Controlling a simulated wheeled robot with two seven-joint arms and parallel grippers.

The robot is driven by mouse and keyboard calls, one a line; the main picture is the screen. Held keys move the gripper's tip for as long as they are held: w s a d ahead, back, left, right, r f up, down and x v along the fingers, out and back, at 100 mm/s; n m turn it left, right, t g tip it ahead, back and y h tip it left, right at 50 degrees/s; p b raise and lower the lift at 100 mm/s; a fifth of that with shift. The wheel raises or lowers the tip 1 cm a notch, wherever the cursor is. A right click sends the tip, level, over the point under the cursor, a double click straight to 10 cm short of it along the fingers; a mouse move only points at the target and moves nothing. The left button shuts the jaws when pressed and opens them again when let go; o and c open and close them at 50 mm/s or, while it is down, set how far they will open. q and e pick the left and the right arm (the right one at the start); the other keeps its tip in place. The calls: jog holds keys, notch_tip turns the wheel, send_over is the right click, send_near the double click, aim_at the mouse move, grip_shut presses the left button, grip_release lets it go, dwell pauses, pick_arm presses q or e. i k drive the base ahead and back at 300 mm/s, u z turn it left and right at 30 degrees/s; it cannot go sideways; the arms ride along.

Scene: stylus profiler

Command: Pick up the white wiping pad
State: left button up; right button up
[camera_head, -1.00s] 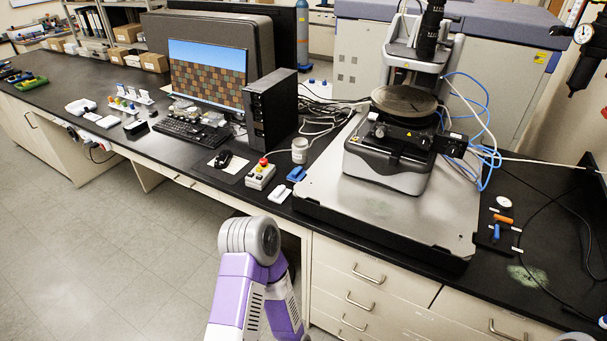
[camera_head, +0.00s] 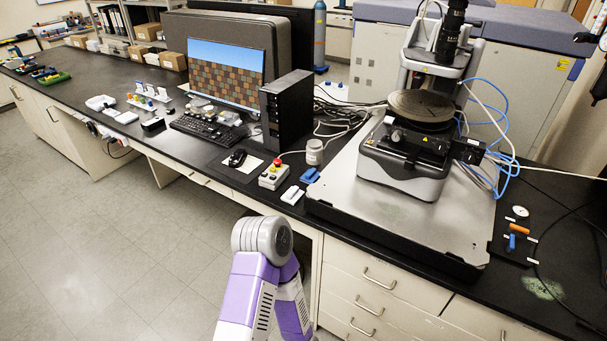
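A small white pad (camera_head: 292,195), which looks like the wiping pad, lies on the black bench near its front edge. It is just left of the steel base plate of the profiler (camera_head: 405,160). A similar blue pad (camera_head: 310,175) lies behind it, to its right. A purple and white arm of mine with a grey joint rises at the bottom centre, in front of the bench and below the white pad. Neither gripper is in view, and nothing is seen touching the pad.
A control box with a red button (camera_head: 273,175) stands left of the pad, with a white jar (camera_head: 314,152) behind. A keyboard (camera_head: 208,131), mouse (camera_head: 237,158) and black computer tower (camera_head: 286,110) are farther left. Drawers (camera_head: 375,290) front the bench; the floor (camera_head: 100,240) at left is clear.

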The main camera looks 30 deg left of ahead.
aim_at(293, 195)
jog(key=u, duration=2.35)
jog(key=i, duration=1.4)
jog(key=z, duration=2.55)
